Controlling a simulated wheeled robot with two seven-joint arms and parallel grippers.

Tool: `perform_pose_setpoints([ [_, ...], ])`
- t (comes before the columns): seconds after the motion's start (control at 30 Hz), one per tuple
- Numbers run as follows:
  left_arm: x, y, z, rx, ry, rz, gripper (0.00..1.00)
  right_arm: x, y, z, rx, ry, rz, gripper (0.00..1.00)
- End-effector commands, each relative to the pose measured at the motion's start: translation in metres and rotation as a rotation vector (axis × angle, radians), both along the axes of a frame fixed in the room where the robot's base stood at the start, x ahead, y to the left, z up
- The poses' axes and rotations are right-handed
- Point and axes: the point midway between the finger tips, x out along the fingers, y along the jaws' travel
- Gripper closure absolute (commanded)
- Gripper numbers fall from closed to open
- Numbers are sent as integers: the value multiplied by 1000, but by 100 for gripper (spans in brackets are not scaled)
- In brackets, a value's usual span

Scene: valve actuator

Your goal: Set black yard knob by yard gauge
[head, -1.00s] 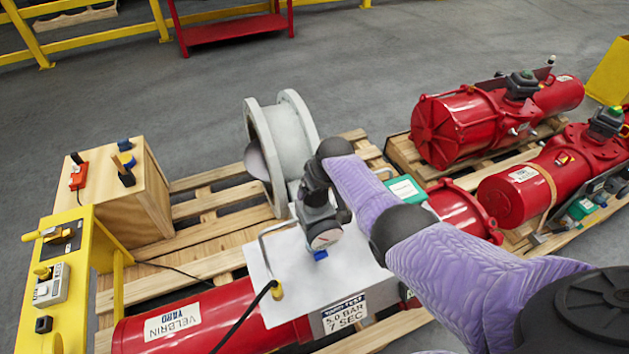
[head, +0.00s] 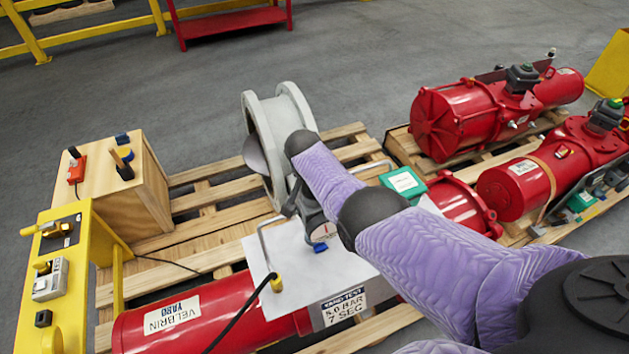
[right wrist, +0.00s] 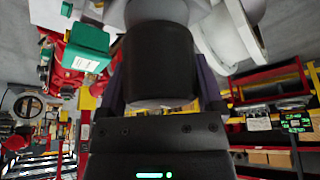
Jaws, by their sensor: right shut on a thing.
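The round yard gauge (head: 322,231) has a pale face and sits by the white sheet (head: 276,290) above the red actuator (head: 232,298) labelled YARD. My right arm reaches over from the right and partly covers the gauge and the fittings behind it. In the right wrist view my right gripper (right wrist: 160,88) is shut on a black cylindrical knob (right wrist: 160,60), with one finger on each side. In the head view the knob and the fingertips are hidden behind my arm. The gauge's reading is too small to tell. My left gripper is not in view.
A sign reading 5.0 BAR 7 SEC (head: 344,306) is at the sheet's front edge. A grey flanged ring (head: 268,125) stands behind. A yellow control panel (head: 97,236) and a wooden box (head: 150,195) are at left. Other red actuators (head: 450,120) lie at right on pallets.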

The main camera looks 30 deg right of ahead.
Motion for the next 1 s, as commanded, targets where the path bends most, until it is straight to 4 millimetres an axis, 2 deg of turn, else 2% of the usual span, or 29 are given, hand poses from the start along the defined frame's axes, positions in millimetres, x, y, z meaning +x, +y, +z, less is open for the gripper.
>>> perform_pose_setpoints([
  [0.4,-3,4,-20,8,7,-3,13,0,0,-1,0,0,-230,73],
  [1.0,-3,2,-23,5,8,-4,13,-1,0,0,2,1,-289,73],
])
